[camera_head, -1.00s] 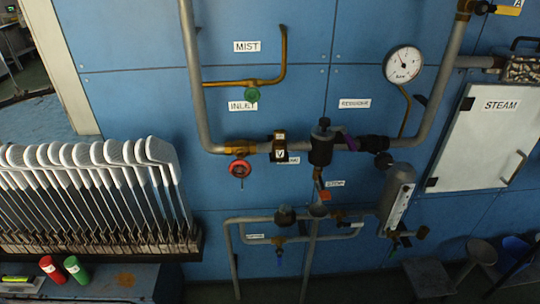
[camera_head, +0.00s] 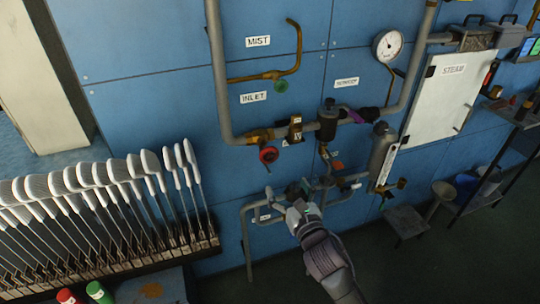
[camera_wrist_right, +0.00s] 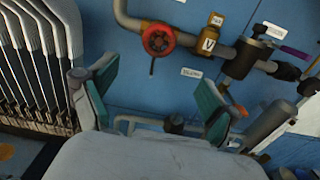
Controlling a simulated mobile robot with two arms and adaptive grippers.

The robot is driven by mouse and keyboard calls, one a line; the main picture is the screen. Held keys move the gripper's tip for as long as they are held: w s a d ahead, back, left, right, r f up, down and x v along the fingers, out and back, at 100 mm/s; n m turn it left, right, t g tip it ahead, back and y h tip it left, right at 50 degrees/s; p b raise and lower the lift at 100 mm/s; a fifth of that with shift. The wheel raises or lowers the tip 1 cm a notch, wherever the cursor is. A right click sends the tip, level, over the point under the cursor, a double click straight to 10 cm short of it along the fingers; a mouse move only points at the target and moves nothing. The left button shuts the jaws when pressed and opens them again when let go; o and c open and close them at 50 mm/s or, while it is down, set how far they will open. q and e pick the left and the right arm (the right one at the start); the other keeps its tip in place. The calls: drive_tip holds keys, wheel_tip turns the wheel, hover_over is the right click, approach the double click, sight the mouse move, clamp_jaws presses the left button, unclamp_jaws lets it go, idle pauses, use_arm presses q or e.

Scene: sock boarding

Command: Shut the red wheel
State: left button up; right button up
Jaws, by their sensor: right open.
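The red wheel (camera_head: 268,154) is a small handwheel on the grey inlet pipe, just below the INLET label. It shows larger in the right wrist view (camera_wrist_right: 158,39), ahead of and above the fingers. My right gripper (camera_head: 297,198) reaches up from the bottom of the head view, below and to the right of the wheel. In the wrist view its two green-padded fingers (camera_wrist_right: 155,98) are wide apart with nothing between them. The gripper is apart from the wheel. My left gripper does not show.
A green wheel (camera_head: 281,86) sits on the brass mist pipe above. A black valve body (camera_head: 327,122) and a purple lever (camera_head: 357,116) lie right of the red wheel. Lower grey pipes (camera_head: 247,240) run close to my right gripper. A rack of sock boards (camera_head: 120,262) stands left.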

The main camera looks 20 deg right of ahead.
sight(270, 159)
drive_tip(key=w, duration=0.4)
drive_tip(key=w+p, duration=0.1)
drive_tip(key=w, duration=0.8)
drive_tip(key=shift+w+a+p, duration=0.2)
drive_tip(key=shift+a+p, duration=0.1)
drive_tip(key=shift+a, duration=0.05)
drive_tip(key=c, duration=1.2)
